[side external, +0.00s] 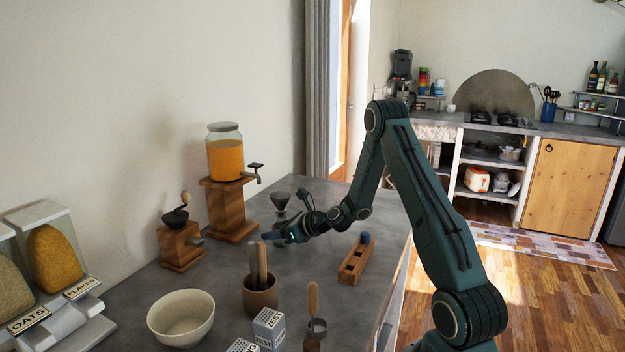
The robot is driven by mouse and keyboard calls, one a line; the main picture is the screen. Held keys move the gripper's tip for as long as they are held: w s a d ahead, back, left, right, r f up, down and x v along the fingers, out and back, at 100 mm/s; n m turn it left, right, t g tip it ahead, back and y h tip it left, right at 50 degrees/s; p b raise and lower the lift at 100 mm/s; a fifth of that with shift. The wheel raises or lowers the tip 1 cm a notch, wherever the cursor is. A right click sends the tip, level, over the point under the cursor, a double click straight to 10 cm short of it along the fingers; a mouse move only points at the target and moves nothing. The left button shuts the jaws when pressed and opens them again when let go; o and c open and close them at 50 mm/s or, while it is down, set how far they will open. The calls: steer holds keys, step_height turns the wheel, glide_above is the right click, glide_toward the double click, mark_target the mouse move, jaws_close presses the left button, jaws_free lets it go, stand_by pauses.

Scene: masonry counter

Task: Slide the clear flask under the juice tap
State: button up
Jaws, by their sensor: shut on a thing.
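The juice dispenser is a glass jar of orange juice (226,158) on a wooden stand (231,211). Its juice tap (253,173) sticks out to the right, above the grey counter. My gripper (271,236) is low over the counter, in front of and below the tap, and points left toward the foot of the stand. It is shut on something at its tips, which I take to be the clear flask. The flask's outline is too small and see-through to make out, so I cannot tell whether it stands exactly under the tap.
A wooden grinder (181,246) is left of the stand. A wooden pot of utensils (261,298), a white bowl (181,318) and a zest box (268,327) are nearer. A wooden block plane (356,262) lies right.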

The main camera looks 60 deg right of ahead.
steer(key=shift+w, duration=3.25)
steer(key=shift+w, duration=0.1)
steer(key=shift+f, duration=0.2)
steer(key=o, duration=1.2)
steer(key=v, duration=1.4)
steer(key=shift+f, duration=0.1)
steer(key=shift+a, duration=0.1)
